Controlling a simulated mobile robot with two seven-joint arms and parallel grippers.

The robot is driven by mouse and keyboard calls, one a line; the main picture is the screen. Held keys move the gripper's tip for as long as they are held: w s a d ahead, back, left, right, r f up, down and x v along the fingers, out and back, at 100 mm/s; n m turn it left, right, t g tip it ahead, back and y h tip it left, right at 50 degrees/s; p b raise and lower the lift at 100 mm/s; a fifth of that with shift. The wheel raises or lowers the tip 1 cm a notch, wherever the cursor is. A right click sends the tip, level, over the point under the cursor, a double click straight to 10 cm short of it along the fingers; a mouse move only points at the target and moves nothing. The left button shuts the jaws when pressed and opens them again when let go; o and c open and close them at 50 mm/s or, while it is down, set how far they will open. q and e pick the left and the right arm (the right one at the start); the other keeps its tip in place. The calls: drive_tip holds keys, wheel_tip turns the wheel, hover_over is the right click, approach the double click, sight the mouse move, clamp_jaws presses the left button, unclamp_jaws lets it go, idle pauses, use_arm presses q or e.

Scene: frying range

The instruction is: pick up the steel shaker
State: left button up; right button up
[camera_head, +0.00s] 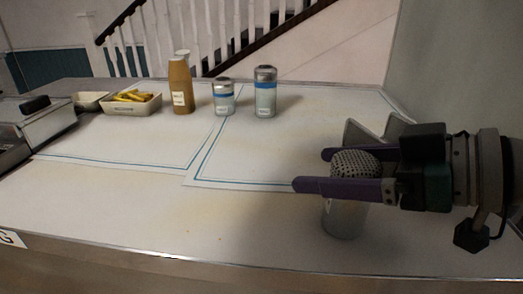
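The steel shaker (345,219) stands upright near the front right of the counter, with a perforated domed top. My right gripper (325,170) reaches in from the right, with one purple finger in front of the shaker and one behind it, just below the dome. The near finger hides the shaker's upper body. I cannot tell whether the fingers press on it or whether its base touches the counter. My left gripper is not in view.
At the back stand two blue-banded jars (223,98) (265,92), a brown bottle (180,86) and a tray of fries (133,101). A metal appliance (37,122) is at the left. The counter's middle (150,205) is clear. A wall rises at the right.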

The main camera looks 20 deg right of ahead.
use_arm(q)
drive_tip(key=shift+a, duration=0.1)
use_arm(e)
drive_tip(key=c, duration=1)
drive_tip(key=shift+r, duration=0.1)
drive_tip(key=shift+c, duration=0.2)
